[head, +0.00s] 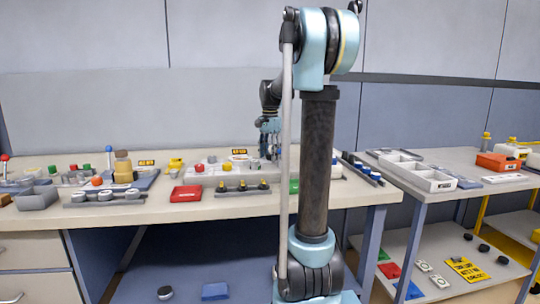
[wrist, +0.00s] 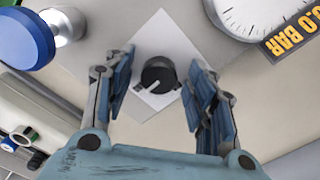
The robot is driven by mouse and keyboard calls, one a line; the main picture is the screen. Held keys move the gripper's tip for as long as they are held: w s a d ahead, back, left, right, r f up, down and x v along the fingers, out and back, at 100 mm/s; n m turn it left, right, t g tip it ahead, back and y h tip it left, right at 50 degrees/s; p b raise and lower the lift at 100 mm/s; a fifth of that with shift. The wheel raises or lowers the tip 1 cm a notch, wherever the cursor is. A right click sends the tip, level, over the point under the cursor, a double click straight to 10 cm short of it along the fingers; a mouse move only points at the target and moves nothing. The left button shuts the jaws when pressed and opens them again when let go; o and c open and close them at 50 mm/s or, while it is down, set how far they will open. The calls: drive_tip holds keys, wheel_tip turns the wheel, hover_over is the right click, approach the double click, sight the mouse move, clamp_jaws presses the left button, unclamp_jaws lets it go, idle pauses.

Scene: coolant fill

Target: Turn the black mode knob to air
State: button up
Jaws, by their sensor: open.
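The black mode knob (wrist: 159,75) shows in the wrist view, round with a pale pointer mark, on a white square plate (wrist: 160,30) turned like a diamond. The pointer is aimed toward the lower left; I cannot read any labels around it. My gripper (wrist: 158,92) is open, with one blue-grey finger on each side of the knob and a gap on both sides. I cannot tell how far the fingertips stand from the panel. In the head view my gripper (head: 270,140) is partly hidden behind my arm, over the bench, and the knob is not clearly visible.
In the wrist view a round gauge (wrist: 258,14) with a "BAR" label (wrist: 293,35) lies at upper right, and a blue cap (wrist: 27,38) at upper left.

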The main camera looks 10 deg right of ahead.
drive_tip(key=c, duration=1.1)
drive_tip(key=n, duration=0.4)
drive_tip(key=shift+n, duration=0.3)
drive_tip(key=n, duration=0.4)
drive_tip(key=shift+n, duration=0.3)
drive_tip(key=n, duration=0.4)
drive_tip(key=shift+r, duration=0.1)
drive_tip(key=shift+w+n, duration=0.1)
drive_tip(key=shift+n, duration=2.2)
